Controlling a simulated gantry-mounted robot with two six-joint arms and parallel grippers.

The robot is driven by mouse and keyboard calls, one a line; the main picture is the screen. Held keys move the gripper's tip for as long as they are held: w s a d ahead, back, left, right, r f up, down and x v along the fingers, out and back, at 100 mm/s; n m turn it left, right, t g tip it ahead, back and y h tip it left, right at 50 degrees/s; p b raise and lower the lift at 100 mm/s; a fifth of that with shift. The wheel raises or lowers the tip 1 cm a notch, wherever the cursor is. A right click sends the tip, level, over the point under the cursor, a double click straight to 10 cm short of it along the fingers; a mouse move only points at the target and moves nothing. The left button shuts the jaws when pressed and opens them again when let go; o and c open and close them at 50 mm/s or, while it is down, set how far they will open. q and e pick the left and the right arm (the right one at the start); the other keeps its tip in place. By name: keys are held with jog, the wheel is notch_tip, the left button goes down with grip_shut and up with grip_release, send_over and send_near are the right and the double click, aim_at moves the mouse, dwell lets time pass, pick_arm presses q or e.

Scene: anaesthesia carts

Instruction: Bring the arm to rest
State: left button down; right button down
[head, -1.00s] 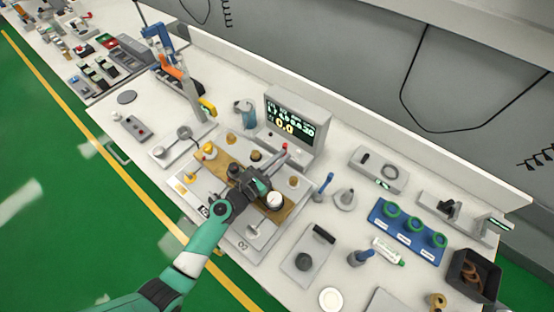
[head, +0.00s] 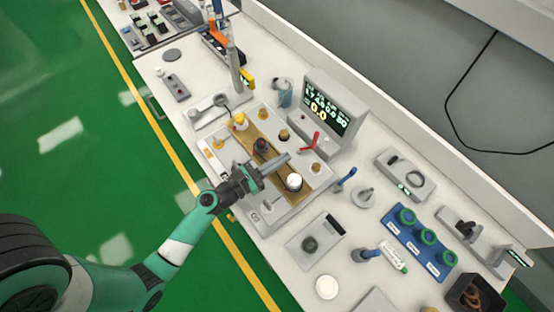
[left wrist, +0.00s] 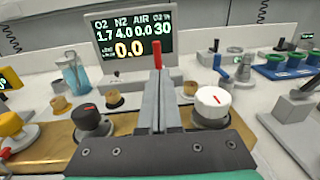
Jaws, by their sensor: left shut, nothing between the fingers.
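My left gripper (head: 286,157) reaches in from the lower left in the head view, over the near side of a grey panel with a wooden strip. Its fingers are shut with nothing between them. In the left wrist view the closed fingers (left wrist: 159,105) point toward a display. A dark knob (left wrist: 91,121) is left of the fingers and a white-topped knob (left wrist: 211,105) is right of them. My right gripper is in neither view.
A display monitor (head: 333,107) stands behind the panel. A red lever (head: 311,143) rises in front of it. A blue rack with green rings (head: 420,242) and a black bin (head: 474,295) are at the right. The green floor is open at the left.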

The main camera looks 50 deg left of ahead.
pick_arm(q)
jog(key=shift+s+a, duration=0.1)
jog(key=shift+s, duration=0.75)
